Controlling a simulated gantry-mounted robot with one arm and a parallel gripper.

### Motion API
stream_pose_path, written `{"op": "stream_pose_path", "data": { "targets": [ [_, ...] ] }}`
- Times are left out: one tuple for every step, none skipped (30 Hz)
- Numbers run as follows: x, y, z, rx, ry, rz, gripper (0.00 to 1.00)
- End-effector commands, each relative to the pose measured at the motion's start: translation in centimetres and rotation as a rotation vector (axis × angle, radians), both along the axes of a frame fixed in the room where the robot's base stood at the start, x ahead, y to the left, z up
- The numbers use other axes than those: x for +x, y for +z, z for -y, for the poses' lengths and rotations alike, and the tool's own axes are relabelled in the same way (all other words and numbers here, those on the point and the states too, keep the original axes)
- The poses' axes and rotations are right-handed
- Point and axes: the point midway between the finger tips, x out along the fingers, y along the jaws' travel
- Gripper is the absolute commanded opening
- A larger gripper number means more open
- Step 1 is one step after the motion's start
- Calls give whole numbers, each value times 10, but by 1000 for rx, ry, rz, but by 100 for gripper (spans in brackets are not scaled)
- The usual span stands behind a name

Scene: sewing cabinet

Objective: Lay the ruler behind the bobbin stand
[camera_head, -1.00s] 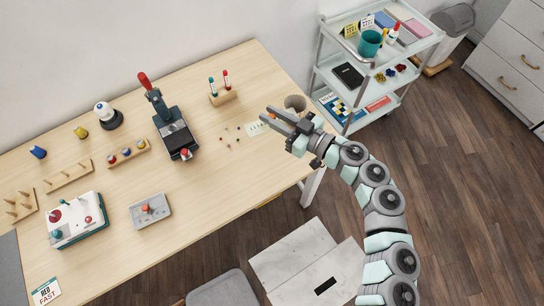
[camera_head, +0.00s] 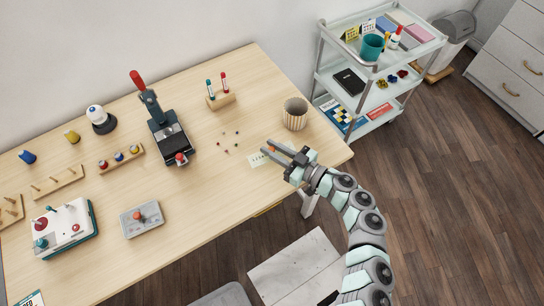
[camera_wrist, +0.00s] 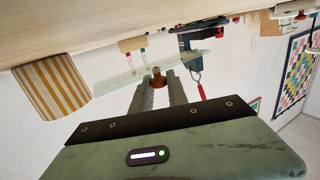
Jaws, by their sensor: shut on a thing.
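The ruler (camera_head: 259,159) is a pale, see-through strip with marks, over the right part of the table. In the wrist view the ruler (camera_wrist: 118,83) spans across my fingertips, with a brown knob between the fingers. My gripper (camera_head: 267,147) is shut on it, near the table's front right edge, and it seems to hang clear of the table. My gripper also shows in the wrist view (camera_wrist: 158,84). A wooden strip with red, blue and yellow spools, which looks like the bobbin stand (camera_head: 136,151), stands at the table's middle left, well left of my gripper.
A striped cup (camera_head: 295,115) stands behind my gripper. A wooden block (camera_head: 222,102) holds two upright sticks, teal and red. Small beads (camera_head: 228,142) lie left of the ruler. A dark press (camera_head: 169,138) with a red-tipped lever stands between them and the spools. A white trolley (camera_head: 340,80) stands beyond the table.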

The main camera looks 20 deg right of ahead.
Motion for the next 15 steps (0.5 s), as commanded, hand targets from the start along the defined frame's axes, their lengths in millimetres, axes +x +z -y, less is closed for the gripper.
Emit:
{"op": "stream_pose_path", "data": {
  "targets": [
    [0,-4,0,1,-1,0,0],
    [0,-8,0,1,-1,0,0],
    [1,-13,0,2,-1,0,0],
    [1,-18,0,2,-1,0,0],
    [1,-23,0,1,-1,0,0],
    [1,-31,1,1,-3,0,0],
    [2,-30,1,3,-4,1,0],
    [2,-32,1,3,-3,0,0],
    [2,-36,0,3,-1,1,0],
    [1,-38,-1,3,0,1,0],
    [1,-39,-1,2,1,1,0],
    [1,-40,-1,0,1,2,0],
    [1,-41,-1,0,2,2,0],
    [1,-41,-1,0,2,1,0],
    [1,-41,-1,0,2,1,0]
  ]
}}
